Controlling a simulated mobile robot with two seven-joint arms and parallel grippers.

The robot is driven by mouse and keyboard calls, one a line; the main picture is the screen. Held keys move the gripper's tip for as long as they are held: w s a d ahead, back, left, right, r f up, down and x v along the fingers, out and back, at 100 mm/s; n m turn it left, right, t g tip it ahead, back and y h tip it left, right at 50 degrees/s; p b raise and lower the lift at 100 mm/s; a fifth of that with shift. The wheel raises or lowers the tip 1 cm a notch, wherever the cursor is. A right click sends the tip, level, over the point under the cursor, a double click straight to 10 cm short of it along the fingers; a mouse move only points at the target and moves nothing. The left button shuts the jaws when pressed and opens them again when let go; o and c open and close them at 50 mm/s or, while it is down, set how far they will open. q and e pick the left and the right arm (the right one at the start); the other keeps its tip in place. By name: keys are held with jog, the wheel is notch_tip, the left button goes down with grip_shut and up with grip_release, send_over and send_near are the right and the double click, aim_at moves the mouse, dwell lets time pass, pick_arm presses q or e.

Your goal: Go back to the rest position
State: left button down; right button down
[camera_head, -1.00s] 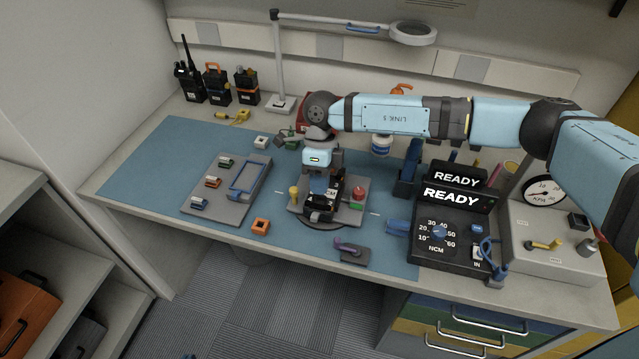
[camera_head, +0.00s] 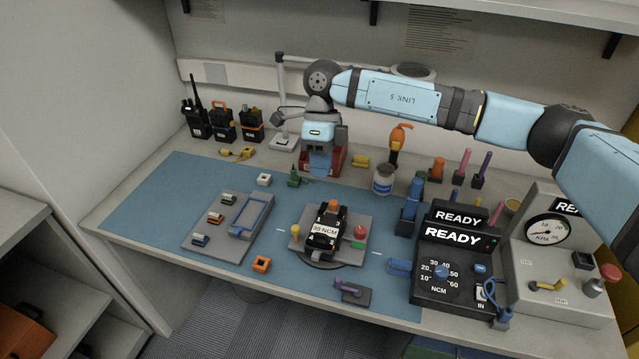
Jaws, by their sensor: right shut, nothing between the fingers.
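My right gripper (camera_head: 320,170) is shut and empty, pointing down in the air. In the picture it overlaps a dark red block behind it, above and behind the round fixture (camera_head: 355,222). A black radio body (camera_head: 325,238) with a "30 NCM" label and an orange knob lies in the fixture, apart from the gripper. My right arm (camera_head: 400,97) reaches in from the right, high over the back of the bench. My left gripper is not in view.
A grey parts tray (camera_head: 212,248) sits left of the fixture. Torque unit (camera_head: 455,285), gauge box (camera_head: 550,305) and several upright tools stand on the right. A magnifier lamp (camera_head: 283,100) and several radios (camera_head: 221,125) stand at the back. The blue mat's left part (camera_head: 150,205) is clear.

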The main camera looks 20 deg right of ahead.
jog(key=s+a+r+m+y+p, duration=0.1)
jog(key=s+a+m+y+p, duration=0.25)
jog(key=s+a+y, duration=0.45)
jog(key=s+a+r+m+y+p, duration=0.15)
jog(key=s+a+m+y, duration=0.3)
jog(key=a+y, duration=0.65)
jog(key=d+f+m+t+h+p, duration=0.2)
jog(key=d+f+m+t+h, duration=0.3)
jog(key=m+t, duration=0.7)
jog(key=d+f+m+t+h+p, duration=0.2)
jog(key=d+f+m+t+h, duration=0.45)
jog(key=m, duration=0.85)
jog(key=s+d+f+m+g+h+p, duration=0.1)
jog(key=s+d+f+m+h, duration=0.2)
jog(key=s, duration=0.4)
jog(key=s+d+f+m+g+h+p, duration=0.1)
jog(key=s+d+f+m+g+h, duration=0.1)
jog(key=s+d+f+m, duration=0.4)
jog(key=shift+s+d+f+h, duration=0.6)
jog(key=shift+s+f, duration=0.35)
jog(key=shift+s, duration=0.1)
jog(key=shift+g, duration=0.25)
